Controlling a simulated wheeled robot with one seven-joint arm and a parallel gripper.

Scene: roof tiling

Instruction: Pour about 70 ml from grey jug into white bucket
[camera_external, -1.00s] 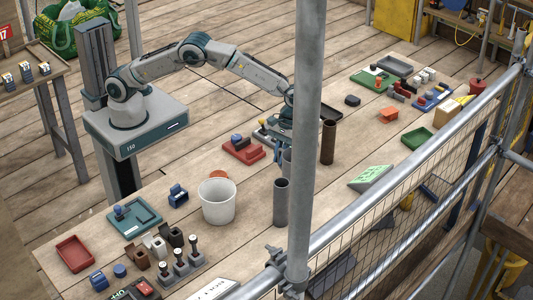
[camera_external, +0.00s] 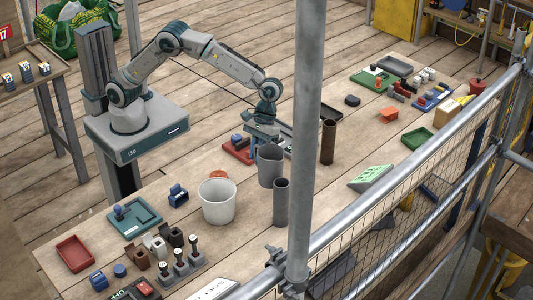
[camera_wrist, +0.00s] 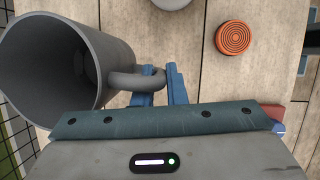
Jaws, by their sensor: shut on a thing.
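The grey jug (camera_external: 271,168) is upright, or nearly so, to the right of the white bucket (camera_external: 217,203) in the external view. My gripper (camera_wrist: 160,86) is shut on the jug's handle; its blue fingers sit on either side of it in the wrist view. The jug (camera_wrist: 62,62) fills the left of that view with its mouth showing; I cannot make out any liquid inside. The white bucket stands upright on the table, open at the top, and no contents can be told. A small piece of a pale rim (camera_wrist: 170,3) shows at the top of the wrist view.
A dark grey tube (camera_external: 281,203) stands just in front of the jug, and a brown tube (camera_external: 328,142) stands to the right. An orange ribbed disc (camera_wrist: 236,38) lies behind the bucket. A scaffold pole (camera_external: 305,130) crosses the external view.

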